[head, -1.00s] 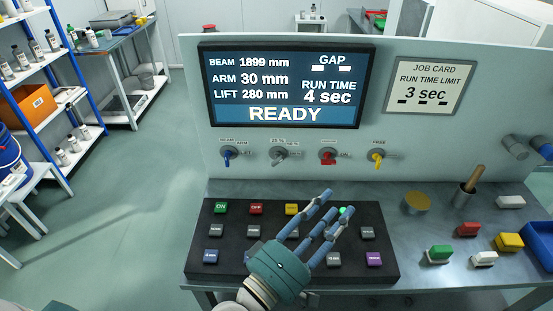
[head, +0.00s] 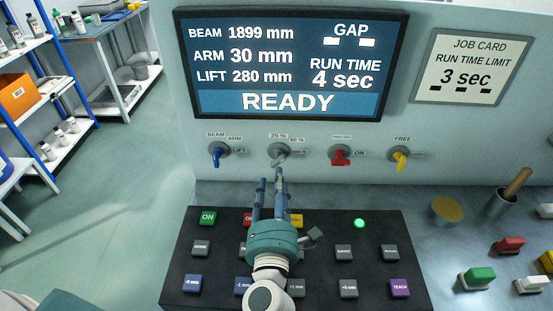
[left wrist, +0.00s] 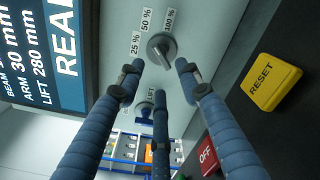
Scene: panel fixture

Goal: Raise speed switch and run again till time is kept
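The speed switch (head: 279,153) is a grey knob on the upright panel, marked 25 %, 50 % and 100 %. It also shows in the left wrist view (left wrist: 162,49), just beyond my fingertips. I cannot tell surely which mark its handle points at. My left gripper (head: 268,182) is open, its three fingers apart and pointing at the knob without visible contact. The left wrist view shows the fingertips (left wrist: 160,75) with nothing between them. The display (head: 290,65) reads READY and run time 4 sec. The job card (head: 466,68) reads run time limit 3 sec. My right gripper is out of view.
A black button board (head: 300,260) lies below my left arm, with a green ON button (head: 208,218) and yellow RESET button (left wrist: 262,82). Blue (head: 216,156), red (head: 340,156) and yellow (head: 400,158) switches flank the speed switch. A round green lamp (head: 360,223) is lit.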

